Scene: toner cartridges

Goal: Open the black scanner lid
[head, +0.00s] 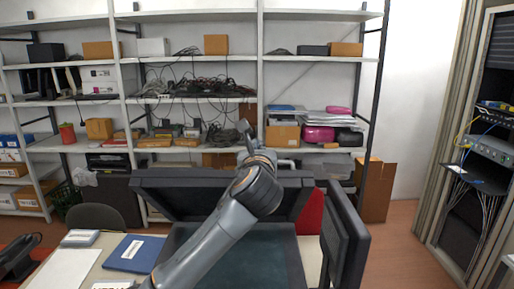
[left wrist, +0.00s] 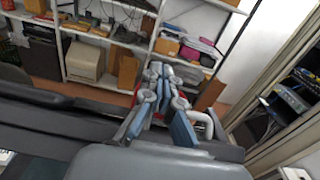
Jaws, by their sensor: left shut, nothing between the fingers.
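The black scanner lid (head: 165,190) stands raised and tilted at the back of the scanner in the head view, its underside facing me. The dark flat scanner bed (head: 262,258) lies uncovered in front of it. In the left wrist view the lid is a dark band (left wrist: 45,115) across the picture. My left arm crosses in front of the lid and hides its middle. My left gripper (head: 244,132) is at the lid's upper edge, pointing away from me. In the left wrist view its fingers (left wrist: 157,88) are together and empty. Contact with the lid cannot be told. My right gripper is out of view.
A black screen-like panel (head: 345,232) stands right of the scanner. A blue folder (head: 132,253) and a grey box (head: 80,238) lie on the table at left. Loaded shelves (head: 190,100) fill the back wall. An equipment rack (head: 488,150) stands at far right.

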